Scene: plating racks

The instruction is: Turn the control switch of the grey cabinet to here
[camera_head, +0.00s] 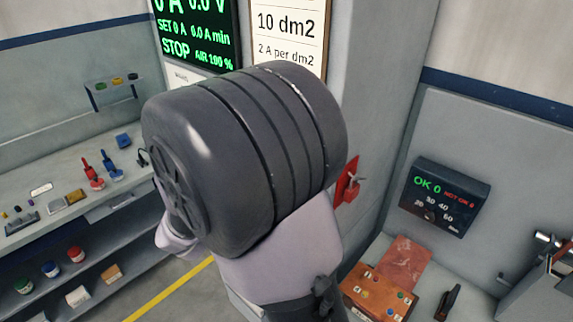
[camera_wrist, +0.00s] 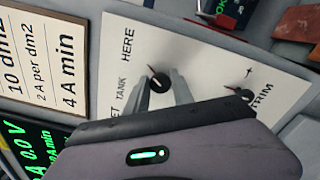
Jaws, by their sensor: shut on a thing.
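In the wrist view, the control switch (camera_wrist: 160,84) is a small dark round knob on the white panel (camera_wrist: 205,48) of the grey cabinet. The words SET, TANK and HERE run along the panel to its left. A reddish mark shows near the knob's upper left edge; its exact setting is too small to read. My gripper (camera_wrist: 163,81) has its two grey fingers on either side of this knob, shut on it. In the head view, my large dark arm joint hides the gripper and the switch.
A second knob (camera_wrist: 243,93), beside the word TRIM, sits to the right on the same panel. A green display (camera_head: 197,30) and a white sign (camera_head: 290,30) stand behind my arm. A red wall switch (camera_head: 346,184) and a dark dial box (camera_head: 445,197) are to the right.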

